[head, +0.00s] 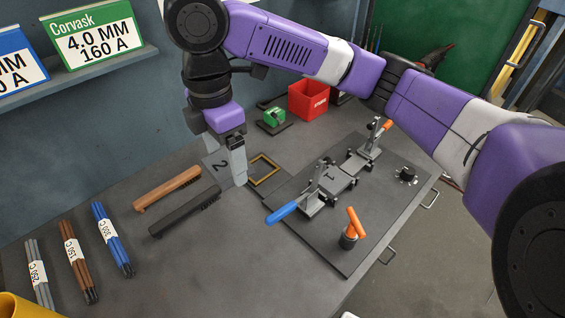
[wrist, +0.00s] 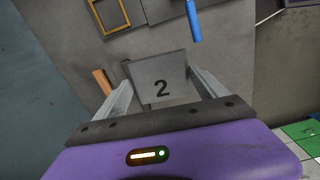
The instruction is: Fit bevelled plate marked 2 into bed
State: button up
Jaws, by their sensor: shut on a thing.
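The grey plate marked 2 (head: 217,164) is held upright in my gripper (head: 238,176), above the bench. In the wrist view the plate (wrist: 160,78) sits between both fingers with its number facing the camera. My gripper is shut on it. A grey plate marked 1 (head: 331,177) lies on the dark fixture board (head: 354,240), between a blue-handled clamp (head: 285,211) and an orange-handled clamp (head: 378,128). I cannot tell the bed's exact outline. My gripper is left of the board, apart from it. The plate's lower edge and bevel are not clear.
An orange-handled knob (head: 355,222) and a black dial (head: 405,175) stand on the board. A red box (head: 308,99) stands behind.

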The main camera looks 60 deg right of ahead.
aim_at(241, 223)
jog(key=shift+s+r+n, duration=0.1)
jog(key=shift+s+n, duration=0.05)
jog(key=shift+n, duration=0.25)
jog(key=shift+f, duration=0.5)
notch_tip(241, 223, down, 19)
jog(key=shift+f, duration=0.1)
jog(key=shift+f, duration=0.1)
jog(key=o, duration=2)
